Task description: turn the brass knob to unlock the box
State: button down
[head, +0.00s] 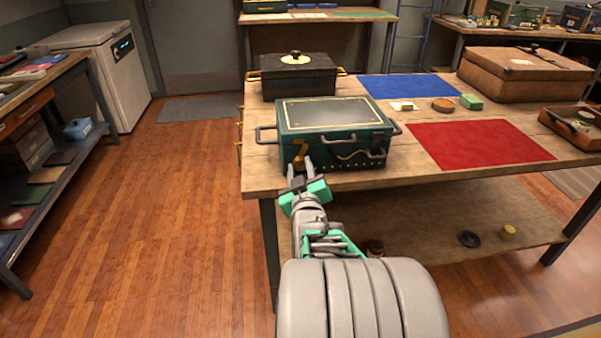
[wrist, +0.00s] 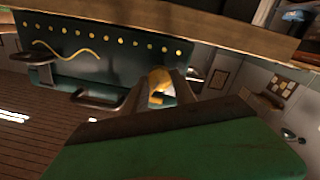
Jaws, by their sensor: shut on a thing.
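A dark green box (head: 335,118) with gold trim and side handles stands on the wooden table. Its lid is down. The brass knob (head: 299,158) is on the left part of the box's front face. My gripper (head: 300,166) reaches the front of the box and is shut on the brass knob. In the wrist view the brass knob (wrist: 159,85) shows between the fingertips, partly hidden by them. The green box front (wrist: 90,50) also shows there, with a row of gold studs and a wavy gold line.
A black box (head: 298,77) stands behind the green box. A blue mat (head: 410,87) and a red mat (head: 478,142) lie to the right on the table (head: 405,165). A brown case (head: 528,75) stands at the back right. The floor to the left is clear.

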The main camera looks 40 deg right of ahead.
jog(key=m+b, duration=0.3)
jog(key=m, duration=0.4)
jog(key=shift+d, duration=0.1)
jog(key=m+y+b, duration=0.1)
jog(key=m, duration=0.5)
jog(key=shift+r+b, duration=0.15)
jog(key=shift+b, duration=0.2)
jog(key=c, duration=1)
grip_release()
jog(key=shift+s, duration=0.1)
